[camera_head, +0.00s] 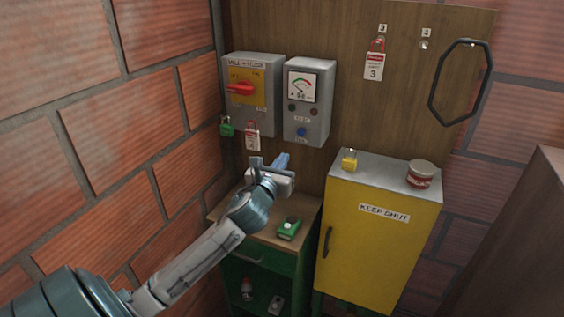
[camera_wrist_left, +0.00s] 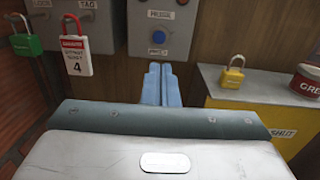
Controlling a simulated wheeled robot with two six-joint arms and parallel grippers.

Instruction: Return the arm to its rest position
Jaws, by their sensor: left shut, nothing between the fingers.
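My left arm comes in from the lower left in the head view. Its left gripper (camera_head: 281,163) is held up over the small wooden-topped cabinet (camera_head: 262,238), in front of the wooden back panel. In the left wrist view the two blue fingers of the gripper (camera_wrist_left: 161,84) lie side by side, shut and empty. They point toward the grey meter box (camera_wrist_left: 160,30) with its blue button. They look apart from the box, but the exact gap cannot be told. My right gripper is not in view.
A grey switch box (camera_head: 254,95) with a red handle hangs left of the meter box. A green padlock (camera_head: 227,126) and tagged red padlock (camera_head: 252,137) hang below. A yellow cabinet (camera_head: 375,240) carries a yellow padlock (camera_head: 349,160) and tin (camera_head: 421,174). A brick wall is close on the left.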

